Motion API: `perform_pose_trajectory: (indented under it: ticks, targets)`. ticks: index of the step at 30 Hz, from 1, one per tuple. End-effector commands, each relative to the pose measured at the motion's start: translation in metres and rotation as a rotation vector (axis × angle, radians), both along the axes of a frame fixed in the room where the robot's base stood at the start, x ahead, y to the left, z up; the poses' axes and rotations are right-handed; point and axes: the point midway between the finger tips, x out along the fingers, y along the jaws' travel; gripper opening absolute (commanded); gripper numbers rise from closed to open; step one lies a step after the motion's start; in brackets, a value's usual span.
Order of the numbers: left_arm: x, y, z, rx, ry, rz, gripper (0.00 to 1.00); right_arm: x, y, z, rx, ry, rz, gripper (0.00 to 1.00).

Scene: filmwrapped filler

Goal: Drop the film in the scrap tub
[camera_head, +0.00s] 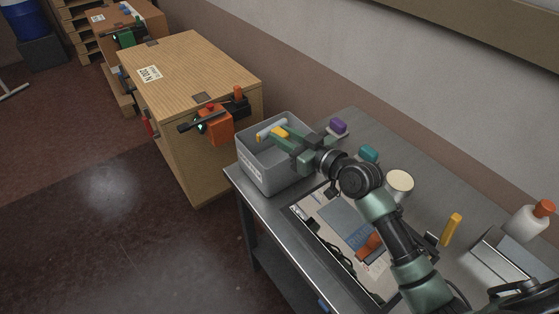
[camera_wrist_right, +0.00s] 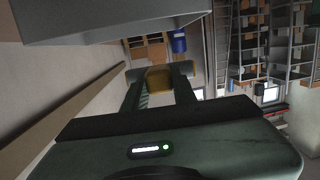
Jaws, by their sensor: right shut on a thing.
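The scrap tub is a grey open box (camera_head: 262,180) with a white label, standing at the far left end of the grey table. My right gripper (camera_head: 281,139) reaches over its opening. It is shut on a yellow piece with pale ends (camera_head: 277,131), which I take to be the film. In the right wrist view the film (camera_wrist_right: 158,79) sits between the fingertips of the gripper (camera_wrist_right: 160,85). I cannot tell how far below the rim it hangs. My left gripper is not in view.
A purple block (camera_head: 338,125), a teal block (camera_head: 369,153) and a cream cup (camera_head: 400,181) stand along the table's back side. A yellow bottle (camera_head: 451,229) and a white bottle with orange cap (camera_head: 531,220) are at right. A wooden crate (camera_head: 190,80) stands beyond the tub.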

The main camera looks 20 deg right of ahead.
Motion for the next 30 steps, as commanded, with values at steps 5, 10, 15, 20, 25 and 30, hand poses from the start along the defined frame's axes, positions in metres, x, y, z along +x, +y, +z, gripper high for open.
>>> perform_pose_trajectory:
  ticks: [5,10,15,20,25,30]
  targets:
    - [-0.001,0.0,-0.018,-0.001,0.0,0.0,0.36,0.041,-0.026,0.028,-0.002,-0.005,0.09,0.0]
    - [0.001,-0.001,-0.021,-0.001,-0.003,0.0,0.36,0.055,-0.038,0.05,0.002,-0.002,0.131,0.0]
    - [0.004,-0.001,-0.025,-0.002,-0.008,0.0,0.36,0.057,-0.04,0.049,0.004,0.002,0.142,0.0]
    - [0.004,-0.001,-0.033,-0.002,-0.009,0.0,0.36,0.057,-0.04,0.036,0.005,0.002,0.141,0.0]
    - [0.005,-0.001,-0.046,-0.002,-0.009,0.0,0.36,0.057,-0.04,0.015,0.007,0.003,0.14,0.0]
    - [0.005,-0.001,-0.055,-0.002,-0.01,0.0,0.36,0.057,-0.04,-0.002,0.005,0.003,0.139,0.0]
